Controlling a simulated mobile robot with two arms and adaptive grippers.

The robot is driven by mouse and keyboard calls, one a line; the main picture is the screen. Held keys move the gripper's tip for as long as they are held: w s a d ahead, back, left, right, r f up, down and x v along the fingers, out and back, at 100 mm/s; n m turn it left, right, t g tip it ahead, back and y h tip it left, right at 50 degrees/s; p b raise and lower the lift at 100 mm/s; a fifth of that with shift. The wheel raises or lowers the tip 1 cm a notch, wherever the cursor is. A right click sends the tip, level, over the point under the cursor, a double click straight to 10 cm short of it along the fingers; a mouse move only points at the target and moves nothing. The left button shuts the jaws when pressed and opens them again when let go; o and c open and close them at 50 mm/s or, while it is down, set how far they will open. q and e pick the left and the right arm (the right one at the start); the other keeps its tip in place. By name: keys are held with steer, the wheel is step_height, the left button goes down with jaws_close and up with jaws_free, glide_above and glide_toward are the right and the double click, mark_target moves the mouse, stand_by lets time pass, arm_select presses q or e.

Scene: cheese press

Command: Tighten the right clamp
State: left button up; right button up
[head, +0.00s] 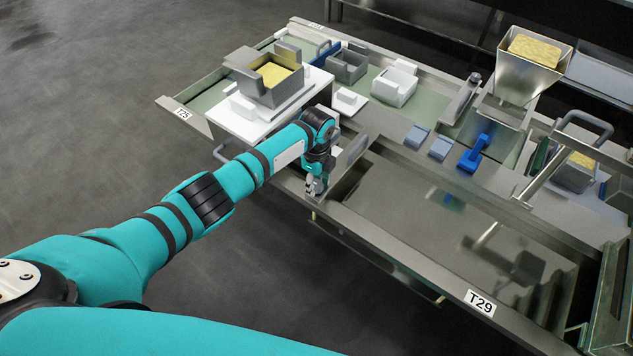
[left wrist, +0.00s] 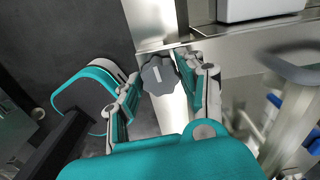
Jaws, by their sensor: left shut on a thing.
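In the left wrist view, a dark grey lobed clamp knob (left wrist: 159,77) with a pale mark on its face sits at the edge of a metal rail. My left gripper (left wrist: 158,68) is shut on this knob, one finger on each side. In the head view, my left gripper (head: 316,188) is at the near edge of the metal bench, left of the recessed basin, and it hides the knob there. Which clamp this is, left or right, I cannot tell. My right gripper is in neither view.
An upright metal plate (head: 352,152) stands close beside my left gripper. A grey mould with yellow cheese (head: 272,75) sits on a white board (head: 240,128) behind it. Blue blocks (head: 417,136) and a hopper (head: 522,75) stand farther right. The floor at left is clear.

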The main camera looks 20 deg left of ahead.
mark_target(317, 184)
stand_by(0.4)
arm_select(q)
steer(key=o, duration=1.1)
steer(key=shift+r, duration=0.15)
step_height(317, 184, up, 12)
